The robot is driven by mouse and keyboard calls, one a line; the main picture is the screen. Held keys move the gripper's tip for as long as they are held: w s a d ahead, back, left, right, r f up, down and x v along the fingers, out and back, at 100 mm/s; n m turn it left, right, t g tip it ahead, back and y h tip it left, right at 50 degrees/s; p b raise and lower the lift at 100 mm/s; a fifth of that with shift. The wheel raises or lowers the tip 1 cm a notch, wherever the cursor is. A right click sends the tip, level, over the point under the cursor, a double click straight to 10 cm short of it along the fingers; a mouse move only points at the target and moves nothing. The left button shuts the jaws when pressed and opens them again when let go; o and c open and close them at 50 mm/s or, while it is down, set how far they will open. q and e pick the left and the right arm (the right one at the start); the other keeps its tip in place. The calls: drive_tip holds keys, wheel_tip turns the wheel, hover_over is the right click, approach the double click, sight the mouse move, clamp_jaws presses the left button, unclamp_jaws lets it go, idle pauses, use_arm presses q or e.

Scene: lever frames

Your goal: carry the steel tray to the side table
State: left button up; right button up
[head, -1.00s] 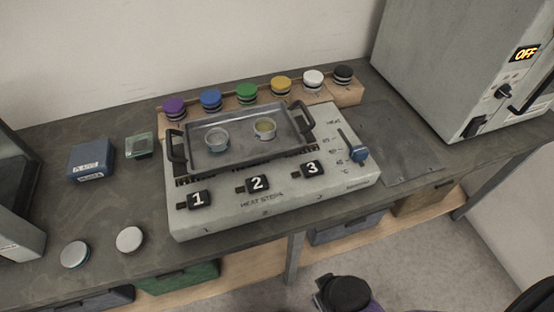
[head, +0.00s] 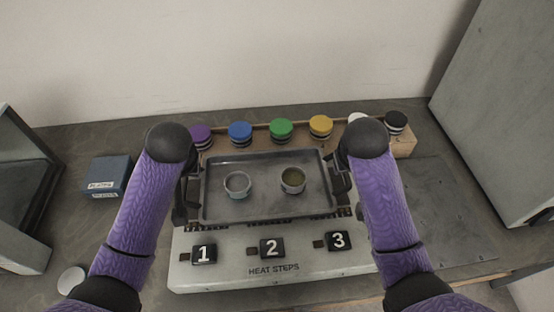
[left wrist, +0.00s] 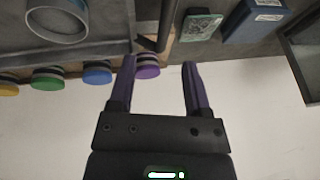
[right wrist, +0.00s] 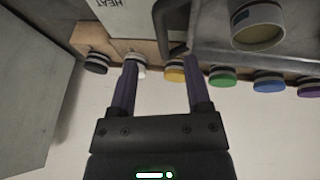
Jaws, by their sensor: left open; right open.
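The steel tray (head: 265,207) lies level on top of the heat-step unit (head: 240,270). A cup with pale contents (head: 237,184) stands on its left half and a cup with darker contents (head: 293,180) on its right half. My left gripper (left wrist: 160,62) is open at the tray's left end, by the left handle, which is mostly hidden by my arm in the head view. My right gripper (right wrist: 160,60) is open at the right end. In the right wrist view the black right handle (right wrist: 160,22) shows just beyond its fingertips. I cannot tell whether either gripper touches a handle.
A wooden rack with several coloured-lid jars (head: 281,129) stands close behind the tray. A blue box (head: 107,175) is at the left. A large grey cabinet (head: 490,110) stands at the right. A dark flat plate (head: 450,215) beside the unit is bare.

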sight(185, 180)
drive_tip(key=shift+s+a+r, duration=0.15)
drive_tip(key=shift+s+r, duration=0.05)
drive_tip(key=shift+s, duration=0.15)
use_arm(q)
drive_tip(key=x, duration=0.9)
drive_tip(key=shift+s+a+f, duration=0.15)
drive_tip(key=shift+a+f, duration=0.1)
drive_tip(key=shift+a, duration=0.05)
use_arm(e)
drive_tip(key=x, duration=1)
drive_tip(key=shift+w, duration=0.1)
use_arm(q)
drive_tip(key=shift+c, duration=0.3)
use_arm(e)
drive_tip(key=shift+c, duration=0.3)
use_arm(q)
clamp_jaws()
use_arm(e)
clamp_jaws()
